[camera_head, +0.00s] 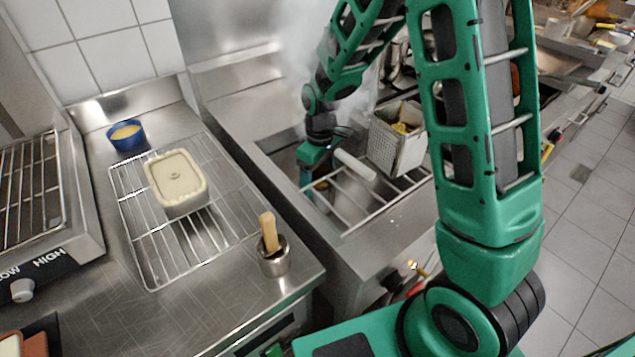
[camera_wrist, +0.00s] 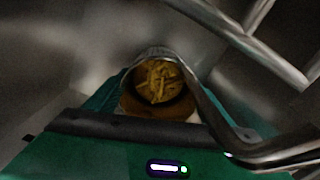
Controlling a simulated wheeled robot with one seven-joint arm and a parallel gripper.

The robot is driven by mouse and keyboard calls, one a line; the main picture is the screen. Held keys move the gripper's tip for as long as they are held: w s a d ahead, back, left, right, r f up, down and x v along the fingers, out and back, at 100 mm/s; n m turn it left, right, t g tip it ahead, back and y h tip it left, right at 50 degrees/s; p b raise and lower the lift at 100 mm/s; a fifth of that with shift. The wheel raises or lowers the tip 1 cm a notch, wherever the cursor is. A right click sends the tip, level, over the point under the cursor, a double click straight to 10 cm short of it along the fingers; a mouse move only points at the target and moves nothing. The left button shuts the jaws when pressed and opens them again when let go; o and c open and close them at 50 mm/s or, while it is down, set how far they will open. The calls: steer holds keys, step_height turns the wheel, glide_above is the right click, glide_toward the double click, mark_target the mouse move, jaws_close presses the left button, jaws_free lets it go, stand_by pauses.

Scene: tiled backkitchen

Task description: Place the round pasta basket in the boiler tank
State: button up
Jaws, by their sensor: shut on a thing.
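The round pasta basket (camera_wrist: 137,70) shows in the wrist view as a round metal rim with yellow pasta inside, between the green sides of my gripper (camera_wrist: 160,95). My gripper is shut on it. A bent metal bar runs from beside the rim to the lower right. In the head view my gripper (camera_head: 308,165) points down inside the boiler tank (camera_head: 290,205), low at its left side. I cannot tell whether the basket touches the tank bottom.
A square perforated basket (camera_head: 390,150) with yellow food is at the tank's right, beside a white handle (camera_head: 355,165). Metal bars (camera_head: 385,207) cross the tank's front. Steam rises behind. A wire rack (camera_head: 150,265), cream tub (camera_head: 178,185), blue bowl (camera_head: 125,138) and metal cup (camera_head: 274,263) stand left.

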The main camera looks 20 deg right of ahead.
steer(key=o, duration=1.6)
steer(key=shift+f, duration=0.1)
steer(key=shift+c, duration=0.2)
step_height(320, 180, up, 12)
steer(key=shift+d, duration=0.15)
steer(key=shift+r, duration=0.2)
